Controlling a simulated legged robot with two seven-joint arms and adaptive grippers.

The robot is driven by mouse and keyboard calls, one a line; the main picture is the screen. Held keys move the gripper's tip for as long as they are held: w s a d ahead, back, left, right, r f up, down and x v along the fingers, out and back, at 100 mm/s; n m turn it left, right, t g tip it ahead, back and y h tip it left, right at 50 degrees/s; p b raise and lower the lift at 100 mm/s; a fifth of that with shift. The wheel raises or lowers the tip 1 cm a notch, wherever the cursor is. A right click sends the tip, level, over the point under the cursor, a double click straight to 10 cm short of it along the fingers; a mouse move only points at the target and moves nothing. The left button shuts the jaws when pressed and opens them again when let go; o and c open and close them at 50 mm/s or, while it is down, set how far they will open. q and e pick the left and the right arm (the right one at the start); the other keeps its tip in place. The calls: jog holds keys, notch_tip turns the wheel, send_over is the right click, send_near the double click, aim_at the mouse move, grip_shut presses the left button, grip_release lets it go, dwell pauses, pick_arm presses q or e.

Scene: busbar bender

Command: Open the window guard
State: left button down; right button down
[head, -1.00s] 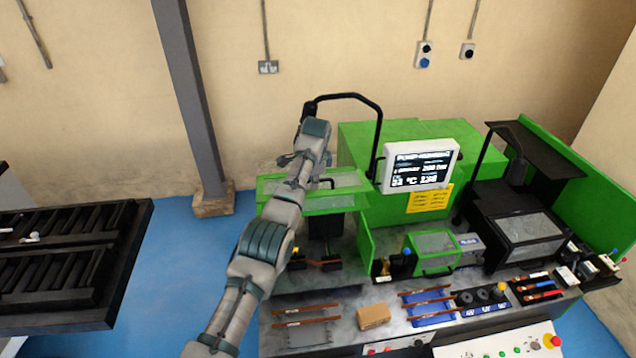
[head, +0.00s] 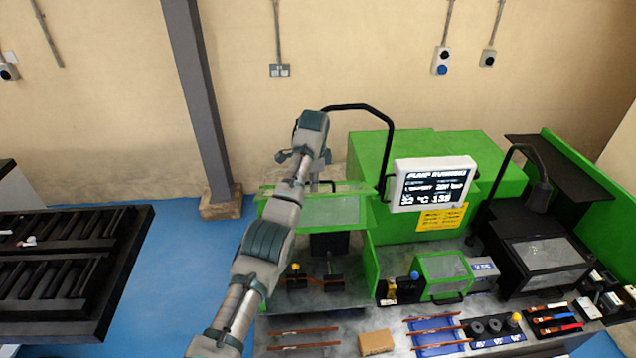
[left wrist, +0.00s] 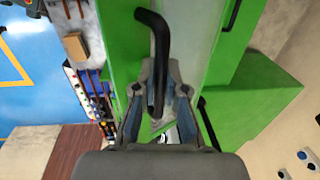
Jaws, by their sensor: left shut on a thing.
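The window guard (head: 321,210) is a green frame with a clear pane, at the left end of the green machine in the head view. It stands raised and tilted above the left work area. Its black bent bar handle (left wrist: 152,22) shows in the left wrist view, against the green frame. My left gripper (left wrist: 158,95) is shut on this handle, with a finger on each side of the bar. In the head view my left arm hides the gripper's fingertips and part of the guard. My right gripper is not in view.
A white screen (head: 432,183) on a black arm stands right of the guard. A smaller green guard (head: 441,271) and a dark box with a window (head: 542,254) stand further right. A cardboard box (head: 376,342) and copper bars lie in front. A grey column (head: 198,100) stands behind left.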

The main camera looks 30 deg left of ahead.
pick_arm(q)
jog(key=shift+f, duration=0.3)
jog(key=c, duration=1.2)
grip_release()
jog(key=shift+w+a, duration=0.15)
jog(key=shift+w, duration=0.05)
